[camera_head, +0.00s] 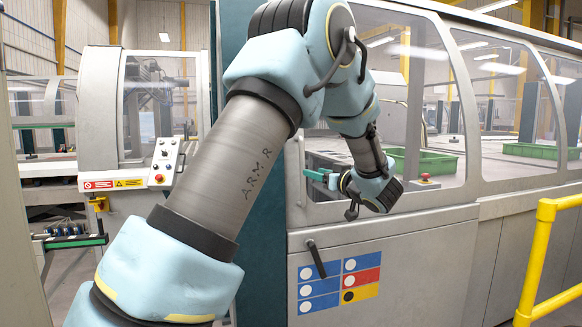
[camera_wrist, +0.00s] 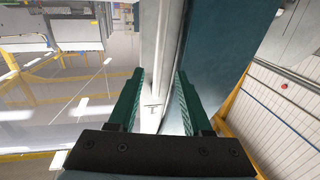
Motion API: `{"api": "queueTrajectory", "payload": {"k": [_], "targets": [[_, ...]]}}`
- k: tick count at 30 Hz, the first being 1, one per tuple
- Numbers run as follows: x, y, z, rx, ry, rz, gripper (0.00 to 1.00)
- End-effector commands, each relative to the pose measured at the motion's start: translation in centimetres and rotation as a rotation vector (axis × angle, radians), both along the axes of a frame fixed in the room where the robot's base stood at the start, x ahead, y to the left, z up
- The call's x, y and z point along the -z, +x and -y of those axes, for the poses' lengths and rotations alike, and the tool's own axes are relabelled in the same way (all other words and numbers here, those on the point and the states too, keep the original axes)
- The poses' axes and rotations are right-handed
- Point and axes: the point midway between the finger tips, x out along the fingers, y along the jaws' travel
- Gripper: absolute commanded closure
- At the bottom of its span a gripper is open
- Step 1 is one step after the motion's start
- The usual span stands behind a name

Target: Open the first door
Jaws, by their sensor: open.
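The first door looks to be the near windowed panel of the grey machine, with a pale frame (camera_head: 400,215) and a clear pane; it appears closed. My arm covers much of it in the head view. My gripper (camera_head: 319,176) is beside the left edge of this panel, its green fingers pointing left. In the wrist view my gripper (camera_wrist: 160,76) is open, its fingers apart with nothing held. A pale upright frame edge (camera_wrist: 151,70) shows between the fingers.
A yellow rail (camera_head: 537,255) stands at the lower right. A dark lever (camera_head: 316,258) and coloured labels (camera_head: 341,283) are on the lower panel. A control box (camera_head: 166,162) is at the left. Green bins (camera_head: 420,162) are behind the glass.

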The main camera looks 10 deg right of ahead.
Motion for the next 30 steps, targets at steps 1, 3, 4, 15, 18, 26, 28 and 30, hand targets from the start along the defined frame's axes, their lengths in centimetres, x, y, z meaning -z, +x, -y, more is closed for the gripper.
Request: {"api": "queueTrajectory", "payload": {"k": [1,3,4,15,18,26,28,30], "targets": [[-0.3,1.0,-0.5,-0.004,0.001,0.000,0.50],[-0.3,2.2,-0.9,-0.003,0.001,-0.001,0.50],[-0.3,2.8,-1.1,-0.003,0.001,0.000,0.50],[-0.1,7.7,-2.6,0.001,0.000,0.000,0.50],[0.0,8.1,-2.8,0.002,0.000,-0.001,0.50],[0.0,8.2,-2.8,0.002,0.000,-0.001,0.50],[0.0,8.2,-2.8,0.002,-0.001,-0.001,0.57],[0.0,8.2,-2.8,0.002,0.000,0.000,0.65]]}}
